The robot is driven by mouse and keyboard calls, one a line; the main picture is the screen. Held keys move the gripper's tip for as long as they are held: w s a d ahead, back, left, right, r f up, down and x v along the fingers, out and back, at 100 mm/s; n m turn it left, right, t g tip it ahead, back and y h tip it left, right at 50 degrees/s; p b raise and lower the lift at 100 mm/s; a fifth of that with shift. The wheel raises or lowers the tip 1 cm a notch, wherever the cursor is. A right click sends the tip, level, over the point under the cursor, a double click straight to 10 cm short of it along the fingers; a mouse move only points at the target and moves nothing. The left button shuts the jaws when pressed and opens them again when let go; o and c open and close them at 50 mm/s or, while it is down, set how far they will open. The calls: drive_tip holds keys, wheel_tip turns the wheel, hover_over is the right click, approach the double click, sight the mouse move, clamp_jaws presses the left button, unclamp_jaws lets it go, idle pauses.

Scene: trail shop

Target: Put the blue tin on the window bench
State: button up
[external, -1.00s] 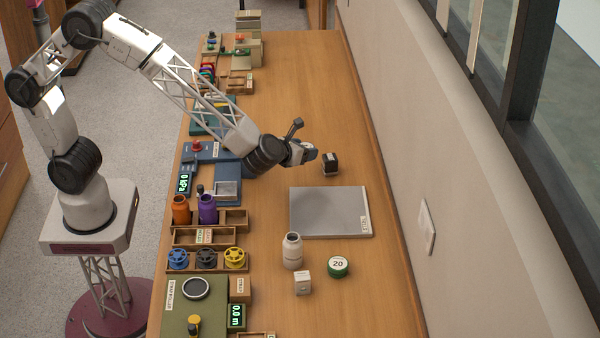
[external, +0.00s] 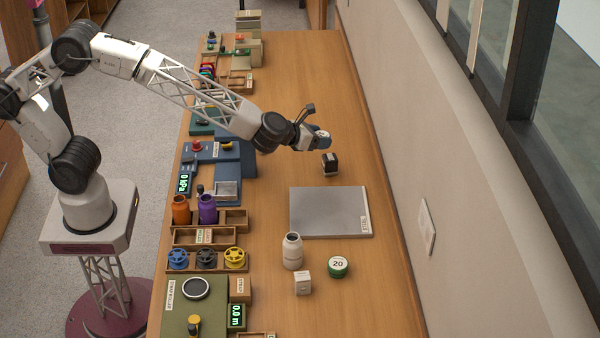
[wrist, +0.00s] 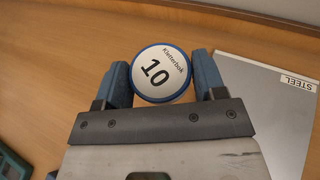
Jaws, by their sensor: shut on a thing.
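The blue tin (wrist: 135,82) has a white lid marked "10" and sits between the two blue fingers in the wrist view. My gripper (wrist: 161,82) is shut on it, one finger on each side. In the external view my gripper (external: 320,139) is above the wooden bench (external: 300,80), which runs along the window wall. The tin is small and hard to separate from the fingers there. Its exact height over the wood is hard to tell.
A grey steel plate (external: 330,212), white bottle (external: 292,252), white box (external: 303,284) and green tin (external: 338,267) lie nearer the camera. Goods crowd the left edge; bare wood lies beyond my gripper.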

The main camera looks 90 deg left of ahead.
drive_tip(key=shift+w+a+r+m+t+h, duration=0.25)
drive_tip(key=shift+w+a+r+m+h, duration=0.3)
drive_tip(key=shift+w+r+m+h, duration=0.15)
drive_tip(key=shift+w+a+r+m+t+h, duration=0.25)
drive_tip(key=shift+w+a+r+m+h, duration=0.3)
drive_tip(key=shift+r+h, duration=0.2)
drive_tip(key=shift+w+a+r+m+h, duration=0.25)
drive_tip(key=shift+a+r+m+h, duration=0.15)
drive_tip(key=shift+r+m+h, duration=0.2)
drive_tip(key=shift+w+a+r+m+h, duration=0.25)
drive_tip(key=shift+a+r+m+h, duration=0.15)
drive_tip(key=shift+r+h, duration=0.2)
drive_tip(key=shift+a+r+m+h, duration=0.15)
drive_tip(key=shift+r+m+h, duration=0.1)
drive_tip(key=shift+r, duration=0.05)
drive_tip(key=shift+r, duration=0.15)
drive_tip(key=r, duration=0.4)
drive_tip(key=shift+d+r, duration=0.2)
drive_tip(key=shift+r, duration=0.1)
drive_tip(key=shift+d, duration=0.25)
